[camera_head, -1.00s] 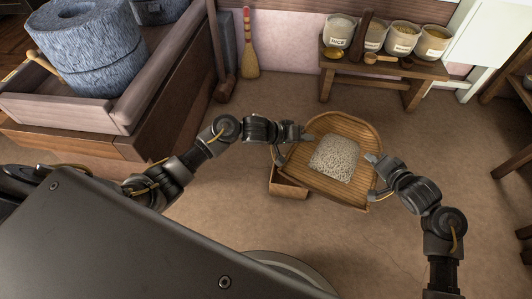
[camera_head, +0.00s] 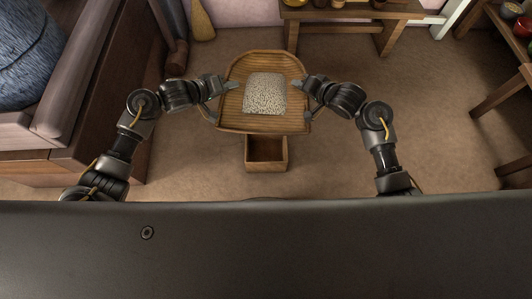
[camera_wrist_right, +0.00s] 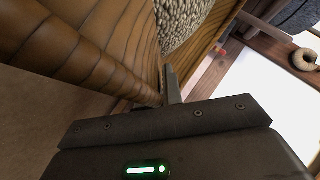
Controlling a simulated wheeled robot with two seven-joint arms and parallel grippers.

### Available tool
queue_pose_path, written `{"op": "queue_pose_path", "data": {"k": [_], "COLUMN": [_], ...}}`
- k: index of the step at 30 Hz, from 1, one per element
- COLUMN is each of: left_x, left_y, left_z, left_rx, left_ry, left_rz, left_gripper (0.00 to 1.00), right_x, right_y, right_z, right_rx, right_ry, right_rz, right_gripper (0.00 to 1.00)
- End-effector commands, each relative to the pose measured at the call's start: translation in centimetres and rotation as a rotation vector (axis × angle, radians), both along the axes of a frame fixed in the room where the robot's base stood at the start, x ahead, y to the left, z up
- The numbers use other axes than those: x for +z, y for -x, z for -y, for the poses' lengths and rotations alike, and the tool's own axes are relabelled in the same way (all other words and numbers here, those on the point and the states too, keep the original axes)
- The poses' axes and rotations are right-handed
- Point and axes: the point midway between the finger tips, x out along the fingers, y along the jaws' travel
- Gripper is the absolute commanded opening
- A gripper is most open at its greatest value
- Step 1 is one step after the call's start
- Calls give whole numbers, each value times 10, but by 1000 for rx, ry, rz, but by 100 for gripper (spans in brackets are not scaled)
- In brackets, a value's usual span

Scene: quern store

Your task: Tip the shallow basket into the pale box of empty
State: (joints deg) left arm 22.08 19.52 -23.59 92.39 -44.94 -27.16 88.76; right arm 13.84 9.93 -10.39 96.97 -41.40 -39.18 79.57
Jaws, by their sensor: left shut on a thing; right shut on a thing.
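The shallow basket (camera_head: 236,117) is a woven tan tray with a heap of pale grains (camera_head: 265,93) on it. In the head view it is held between my two grippers, above the floor. My left gripper (camera_head: 222,93) is shut on its left rim. My right gripper (camera_head: 306,100) is shut on its right rim. The pale box (camera_head: 266,167) is a small open wooden box on the floor, partly hidden beneath the basket's near edge; the part of its inside that shows looks empty. The right wrist view shows the basket's weave (camera_wrist_right: 110,30) and grains close up.
A wooden bench (camera_head: 350,12) stands at the back. A broom (camera_head: 202,22) leans at the back left, beside a large wooden quern frame (camera_head: 85,90). Shelving (camera_head: 505,75) stands at the right. The floor around the box is clear.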

Motion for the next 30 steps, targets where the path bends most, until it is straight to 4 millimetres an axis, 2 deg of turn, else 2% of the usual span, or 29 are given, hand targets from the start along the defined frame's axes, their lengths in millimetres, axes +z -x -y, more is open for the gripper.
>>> {"op": "queue_pose_path", "data": {"k": [15, 24, 30], "left_x": [2, 16, 18], "left_y": [2, 4, 4], "left_z": [3, 3, 3], "left_rx": [-4, -4, -5], "left_ry": [1, 2, 0], "left_rz": [5, 143, 161], "left_gripper": [0, 0, 0], "right_x": [4, 18, 21], "right_y": [2, 4, 4], "right_z": [0, 0, 1], "right_rx": [-1, -1, -2], "right_ry": [-4, -4, -4], "right_rz": [10, 148, 167], "right_gripper": [0, 0, 0]}}
